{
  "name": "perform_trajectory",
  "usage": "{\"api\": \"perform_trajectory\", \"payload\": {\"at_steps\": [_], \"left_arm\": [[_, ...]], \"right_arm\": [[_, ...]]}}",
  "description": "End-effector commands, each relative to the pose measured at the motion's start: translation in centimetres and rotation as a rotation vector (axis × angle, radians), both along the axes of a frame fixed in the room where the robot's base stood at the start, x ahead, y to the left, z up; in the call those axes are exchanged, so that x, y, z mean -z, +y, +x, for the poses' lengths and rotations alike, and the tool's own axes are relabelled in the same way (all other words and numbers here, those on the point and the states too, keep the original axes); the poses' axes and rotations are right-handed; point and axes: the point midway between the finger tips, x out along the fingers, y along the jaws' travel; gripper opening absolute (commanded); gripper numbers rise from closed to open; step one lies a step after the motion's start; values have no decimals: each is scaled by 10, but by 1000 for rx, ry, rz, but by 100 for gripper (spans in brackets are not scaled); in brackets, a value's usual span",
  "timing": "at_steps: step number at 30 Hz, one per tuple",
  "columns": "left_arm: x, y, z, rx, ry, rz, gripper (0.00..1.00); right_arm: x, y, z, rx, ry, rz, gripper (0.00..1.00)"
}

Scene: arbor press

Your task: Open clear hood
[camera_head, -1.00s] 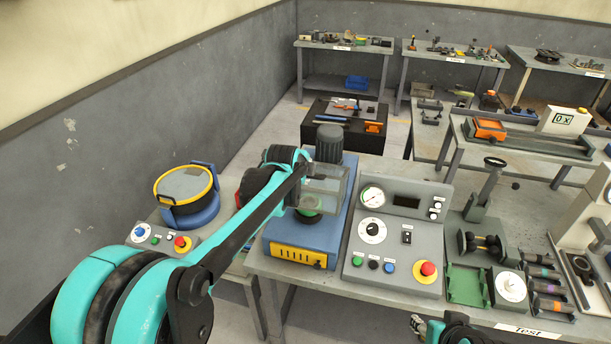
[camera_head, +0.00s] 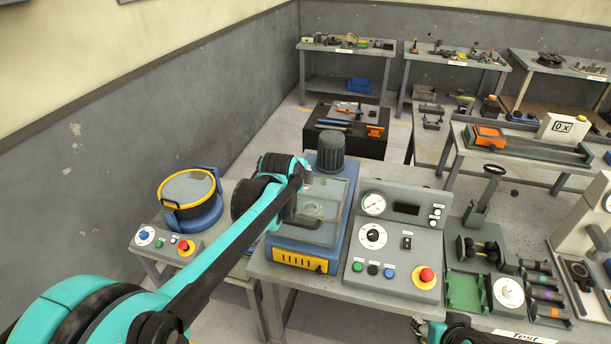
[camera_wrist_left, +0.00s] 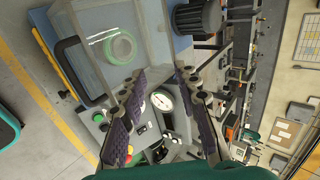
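The clear hood (camera_head: 325,190) is a see-through box on the blue press unit (camera_head: 335,240), in front of a dark ribbed motor (camera_head: 330,150). It appears lowered, with a green ring (camera_head: 310,208) showing through it. The left wrist view also shows the hood (camera_wrist_left: 140,25), with a black handle (camera_wrist_left: 78,68) on one side and the green ring (camera_wrist_left: 119,48) under it. My left gripper (camera_wrist_left: 160,75) is open, its fingers apart with nothing between them, close beside the hood; whether it touches is unclear. My right gripper (camera_head: 420,325) shows only partly at the bottom edge.
A grey control panel (camera_head: 395,245) with a gauge and red stop button stands right of the press. A yellow-rimmed round vessel (camera_head: 187,188) stands to the left. A green fixture (camera_head: 467,290) and small tools crowd the bench further right.

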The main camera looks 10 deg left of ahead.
Motion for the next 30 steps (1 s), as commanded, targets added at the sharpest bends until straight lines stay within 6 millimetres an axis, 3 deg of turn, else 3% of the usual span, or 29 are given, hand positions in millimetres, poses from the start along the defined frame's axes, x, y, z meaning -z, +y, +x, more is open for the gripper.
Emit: {"api": "perform_trajectory", "payload": {"at_steps": [15, 30], "left_arm": [[-24, 1, -28, 0, 0, 0, 32], [-24, 1, -29, 0, 0, 0, 32]], "right_arm": [[-22, 0, 0, 0, 0, 0, 45], [-23, 0, 0, 0, 0, 0, 45]]}}
